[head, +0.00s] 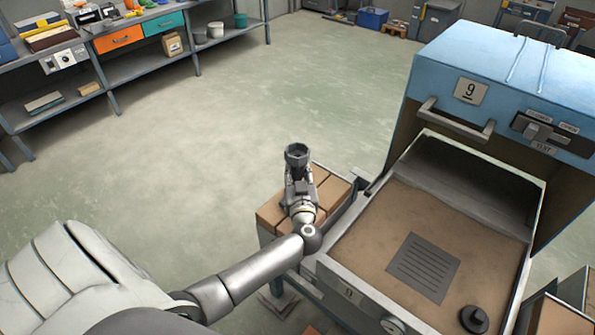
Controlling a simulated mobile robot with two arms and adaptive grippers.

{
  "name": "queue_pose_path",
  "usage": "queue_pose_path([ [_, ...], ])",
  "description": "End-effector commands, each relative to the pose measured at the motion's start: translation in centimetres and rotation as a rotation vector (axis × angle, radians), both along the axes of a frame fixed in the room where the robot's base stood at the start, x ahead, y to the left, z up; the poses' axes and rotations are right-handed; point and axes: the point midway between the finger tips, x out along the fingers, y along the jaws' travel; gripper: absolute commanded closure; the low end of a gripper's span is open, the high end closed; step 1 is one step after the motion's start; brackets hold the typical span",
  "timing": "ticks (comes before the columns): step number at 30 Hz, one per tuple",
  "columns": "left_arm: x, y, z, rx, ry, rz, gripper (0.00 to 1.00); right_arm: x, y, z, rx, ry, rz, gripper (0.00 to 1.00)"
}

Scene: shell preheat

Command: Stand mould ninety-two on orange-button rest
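My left gripper (299,178) is above a small brick-topped stand (333,192) left of the furnace. Its fingers are closed around a dark grey, cup-like mould (297,154) with a hollow top, held roughly upright. No number is readable on the mould. Gripper and wrist hide part of the bricks. A dark round piece with a raised knob (474,318) sits on the furnace's tan tray (375,235), near its front right. I see no orange-button rest. My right gripper is not in view.
A blue furnace (500,75) marked 9 stands open at right, its tray pulled out, with a slotted dark plate (423,267) in it. The tray's metal rim is close to my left wrist. A shelf bench (130,65) stands far left. The floor between is clear.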

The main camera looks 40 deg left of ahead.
Motion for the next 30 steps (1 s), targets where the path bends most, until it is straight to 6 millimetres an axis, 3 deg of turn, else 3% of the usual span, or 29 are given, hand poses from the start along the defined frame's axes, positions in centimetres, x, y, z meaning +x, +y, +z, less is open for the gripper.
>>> queue_pose_path([
  [4, 0.0, 0.0, -0.2, 0.001, -0.001, 0.0, 1.0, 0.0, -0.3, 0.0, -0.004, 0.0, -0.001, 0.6],
  [5, 0.0, 0.0, -0.3, -0.001, 0.001, 0.0, 0.68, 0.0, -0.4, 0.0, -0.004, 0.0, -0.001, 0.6],
  [9, 0.0, 0.0, -0.3, -0.001, 0.001, 0.0, 0.5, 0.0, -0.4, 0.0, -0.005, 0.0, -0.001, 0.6],
  [21, -0.1, -0.1, 0.1, -0.001, 0.0, -0.001, 0.49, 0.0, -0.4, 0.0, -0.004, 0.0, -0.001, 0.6],
  [30, -4.4, -3.8, 0.0, -0.005, 0.001, -0.001, 0.49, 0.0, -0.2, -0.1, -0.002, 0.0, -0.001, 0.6],
])
